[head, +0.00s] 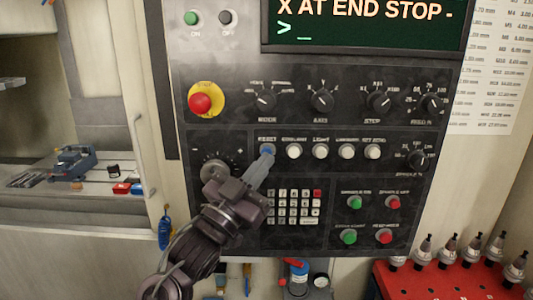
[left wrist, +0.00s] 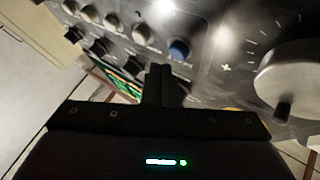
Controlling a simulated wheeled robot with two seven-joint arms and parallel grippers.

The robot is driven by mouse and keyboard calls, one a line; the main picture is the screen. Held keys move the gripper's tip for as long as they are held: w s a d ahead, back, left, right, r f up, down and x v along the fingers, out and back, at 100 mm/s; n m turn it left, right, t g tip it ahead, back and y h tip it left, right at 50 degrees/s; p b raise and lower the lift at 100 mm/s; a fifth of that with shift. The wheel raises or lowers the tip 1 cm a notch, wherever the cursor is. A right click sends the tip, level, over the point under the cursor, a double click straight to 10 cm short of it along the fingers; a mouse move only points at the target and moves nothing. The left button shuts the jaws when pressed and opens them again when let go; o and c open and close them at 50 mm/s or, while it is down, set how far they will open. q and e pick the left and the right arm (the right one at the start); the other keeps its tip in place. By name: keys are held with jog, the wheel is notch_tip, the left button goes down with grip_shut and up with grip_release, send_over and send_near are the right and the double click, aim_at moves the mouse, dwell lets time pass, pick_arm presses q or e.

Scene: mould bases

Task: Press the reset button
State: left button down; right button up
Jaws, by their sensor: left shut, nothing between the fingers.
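The reset button is the blue round one at the left end of a row of buttons on the dark control panel; its label reads like "RESET". My left gripper (head: 266,153) is shut and empty, pointing up at that button. Its fingers also show in the left wrist view (left wrist: 160,72), with their tips just beside the blue button in the picture. I cannot tell whether they touch it. My right gripper is not in view.
White buttons (head: 320,151) continue the row to the right. A red emergency stop (head: 200,103) and a large dial (head: 215,170) are on the left. A keypad (head: 296,207) lies below. The screen (head: 370,25) reads "X AT END STOP". A red tool rack (head: 440,285) stands lower right.

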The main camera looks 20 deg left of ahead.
pick_arm(q)
jog(key=shift+w, duration=0.15)
dwell(0.5)
jog(key=shift+w+a, duration=0.1)
jog(key=shift+w, duration=0.15)
jog(key=shift+w+a, duration=0.1)
jog(key=shift+w, duration=0.25)
dwell(0.7)
dwell(0.3)
jog(key=shift+s+d, duration=0.2)
jog(key=shift+s, duration=0.55)
jog(key=s, duration=0.2)
jog(key=s+d, duration=0.1)
jog(key=s, duration=0.1)
jog(key=shift+s+d+b, duration=0.2)
jog(key=shift+s+b, duration=0.1)
jog(key=shift+s, duration=0.1)
